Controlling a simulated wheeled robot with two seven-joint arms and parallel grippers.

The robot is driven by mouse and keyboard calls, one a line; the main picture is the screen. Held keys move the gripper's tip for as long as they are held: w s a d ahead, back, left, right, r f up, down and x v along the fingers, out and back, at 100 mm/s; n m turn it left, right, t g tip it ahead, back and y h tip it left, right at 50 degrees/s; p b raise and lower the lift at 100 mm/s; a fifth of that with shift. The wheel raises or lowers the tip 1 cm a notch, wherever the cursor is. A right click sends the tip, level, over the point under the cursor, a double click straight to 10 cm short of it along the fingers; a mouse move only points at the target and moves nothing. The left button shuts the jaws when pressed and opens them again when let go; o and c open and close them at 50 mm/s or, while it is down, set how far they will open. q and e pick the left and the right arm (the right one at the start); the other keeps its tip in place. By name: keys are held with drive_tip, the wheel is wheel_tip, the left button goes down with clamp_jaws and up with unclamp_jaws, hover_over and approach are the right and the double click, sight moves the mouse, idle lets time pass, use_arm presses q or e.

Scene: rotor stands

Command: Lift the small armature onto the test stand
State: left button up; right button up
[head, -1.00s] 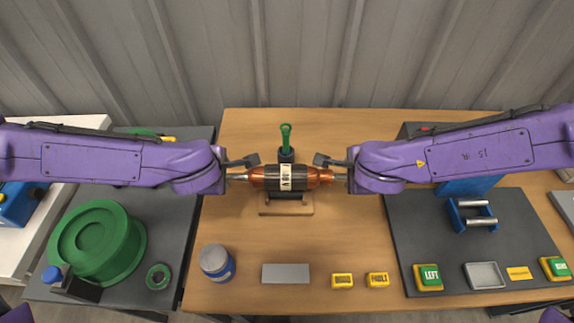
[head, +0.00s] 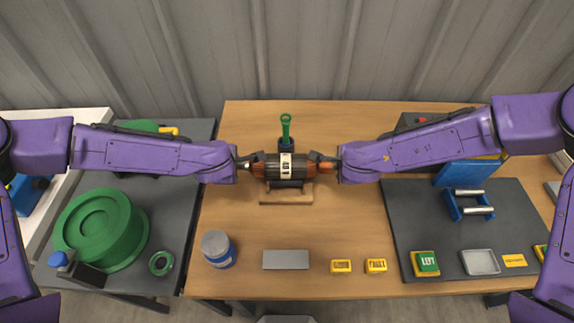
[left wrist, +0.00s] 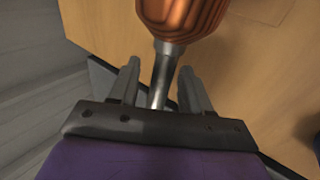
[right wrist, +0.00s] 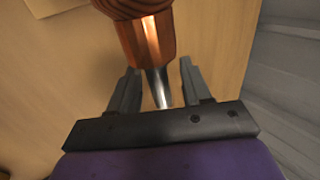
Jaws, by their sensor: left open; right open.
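The small armature (head: 272,170), with a dark core, copper ends and a pale label band, rests level on a wooden cradle (head: 286,196) at the table's centre. My left gripper (head: 247,162) is at its left shaft end, and my right gripper (head: 330,162) at its right. In the left wrist view the open fingers (left wrist: 160,82) stand on either side of the steel shaft (left wrist: 162,75), with gaps. The right wrist view shows the same, open fingers (right wrist: 159,85) flanking the shaft (right wrist: 157,88). A blue stand with two metal rollers (head: 456,209), likely the test stand, is on the right mat.
A green wrench-like tool (head: 285,130) stands behind the armature. A grey-blue can (head: 218,250), a grey plate (head: 286,260) and yellow blocks (head: 341,266) lie in front.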

use_arm(q)
clamp_jaws()
use_arm(e)
clamp_jaws()
use_arm(q)
drive_tip(key=shift+s, duration=0.1)
idle(1.0)
drive_tip(key=shift+r, duration=0.1)
use_arm(e)
drive_tip(key=shift+r, duration=0.15)
